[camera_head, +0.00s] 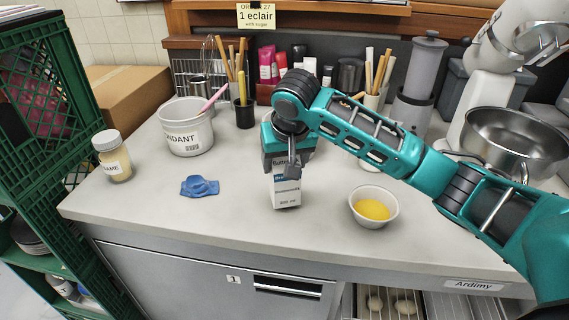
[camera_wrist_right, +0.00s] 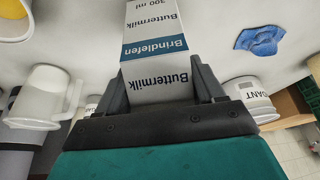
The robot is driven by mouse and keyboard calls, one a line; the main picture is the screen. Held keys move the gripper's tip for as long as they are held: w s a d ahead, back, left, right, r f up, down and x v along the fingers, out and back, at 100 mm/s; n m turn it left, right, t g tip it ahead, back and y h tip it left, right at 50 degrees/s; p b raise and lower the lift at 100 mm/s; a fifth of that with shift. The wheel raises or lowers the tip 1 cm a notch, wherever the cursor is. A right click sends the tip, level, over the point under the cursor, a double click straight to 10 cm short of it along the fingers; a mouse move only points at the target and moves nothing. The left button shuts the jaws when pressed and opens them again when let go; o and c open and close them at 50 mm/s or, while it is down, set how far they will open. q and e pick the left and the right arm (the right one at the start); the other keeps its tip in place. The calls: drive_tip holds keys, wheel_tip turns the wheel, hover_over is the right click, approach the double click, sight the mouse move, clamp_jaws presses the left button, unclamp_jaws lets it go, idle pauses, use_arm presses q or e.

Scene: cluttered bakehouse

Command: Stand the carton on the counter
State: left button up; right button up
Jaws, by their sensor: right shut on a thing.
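The carton (camera_head: 287,192) is white with dark blue bands and is upright over the middle of the counter (camera_head: 235,225). My right gripper (camera_head: 284,168) comes down on it from above and is shut on its upper part. In the right wrist view the carton (camera_wrist_right: 153,45) sits between the two dark fingers, with "Buttermilk" and "Brindlefen" printed on it. Its lower end is at or just above the counter top; I cannot tell whether it touches. My left gripper is not in view.
A blue crumpled cloth (camera_head: 199,186) lies left of the carton, and a white bowl of yellow stuff (camera_head: 374,205) stands to its right. A fondant tub (camera_head: 186,127) and a jar (camera_head: 111,155) stand further left. The counter front near the carton is clear.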

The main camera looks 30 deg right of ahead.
drive_tip(key=shift+f, duration=0.55)
drive_tip(key=o, duration=1.7)
drive_tip(key=shift+f, duration=0.2)
drive_tip(key=v, duration=1.2)
drive_tip(key=shift+r, duration=0.2)
drive_tip(key=shift+f, duration=0.1)
